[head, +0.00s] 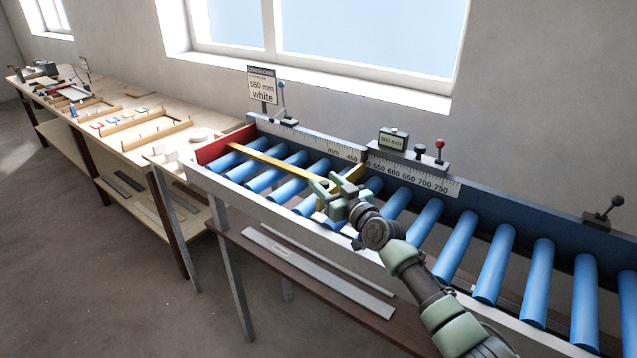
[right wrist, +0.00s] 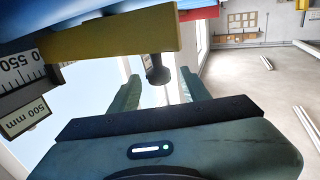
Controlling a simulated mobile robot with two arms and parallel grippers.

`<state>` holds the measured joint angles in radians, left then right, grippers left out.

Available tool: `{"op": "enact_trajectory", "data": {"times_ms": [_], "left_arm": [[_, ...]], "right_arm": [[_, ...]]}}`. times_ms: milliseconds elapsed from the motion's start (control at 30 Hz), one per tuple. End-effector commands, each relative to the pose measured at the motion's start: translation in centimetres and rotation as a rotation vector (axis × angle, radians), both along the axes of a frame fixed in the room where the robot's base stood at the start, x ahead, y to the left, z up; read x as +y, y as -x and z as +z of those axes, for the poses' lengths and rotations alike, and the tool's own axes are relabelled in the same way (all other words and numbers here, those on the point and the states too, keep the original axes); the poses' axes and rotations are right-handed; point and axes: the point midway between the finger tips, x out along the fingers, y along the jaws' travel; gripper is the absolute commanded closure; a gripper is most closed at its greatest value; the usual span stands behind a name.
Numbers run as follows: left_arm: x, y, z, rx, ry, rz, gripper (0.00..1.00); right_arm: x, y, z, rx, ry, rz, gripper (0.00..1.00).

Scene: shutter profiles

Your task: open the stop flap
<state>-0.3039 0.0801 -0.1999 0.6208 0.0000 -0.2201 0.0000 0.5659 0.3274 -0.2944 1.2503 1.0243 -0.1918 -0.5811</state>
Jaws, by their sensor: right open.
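The yellow stop flap (head: 352,173) stands across the blue rollers, out from the scale fence near the 500 mm tag. In the right wrist view the flap (right wrist: 110,38) is a broad yellow bar with a dark round knob (right wrist: 157,72) near its end. My right gripper (head: 326,187) is over the rollers at the flap's near end and partly hides it. In the right wrist view its open fingers (right wrist: 160,80) are on either side of the knob, with gaps; I cannot tell whether they touch it. My left gripper is not in view.
A long yellow strip (head: 272,160) lies over the rollers between the red end plate (head: 213,148) and the flap. The scale fence (head: 430,184) carries a 500 mm tag (head: 393,139) and a red-knobbed lever (head: 440,147). A wooden workbench (head: 115,130) stands left. Lower shelf (head: 310,275) holds grey profiles.

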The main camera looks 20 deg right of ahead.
Motion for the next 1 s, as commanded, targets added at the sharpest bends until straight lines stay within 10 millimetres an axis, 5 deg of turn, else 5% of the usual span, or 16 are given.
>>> {"op": "enact_trajectory", "data": {"times_ms": [233, 567, 767, 1000], "left_arm": [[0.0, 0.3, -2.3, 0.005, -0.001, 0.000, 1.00], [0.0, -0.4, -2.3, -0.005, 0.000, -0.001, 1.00], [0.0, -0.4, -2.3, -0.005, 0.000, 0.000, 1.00], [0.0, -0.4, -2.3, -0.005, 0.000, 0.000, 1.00]], "right_arm": [[0.9, -2.8, -0.2, -0.001, -0.001, 0.001, 0.53], [1.0, -3.2, 0.0, 0.001, 0.000, 0.001, 0.53], [1.0, -3.2, 0.0, 0.001, 0.000, 0.001, 1.00], [1.0, -3.2, 0.0, 0.001, 0.000, 0.001, 1.00]]}}
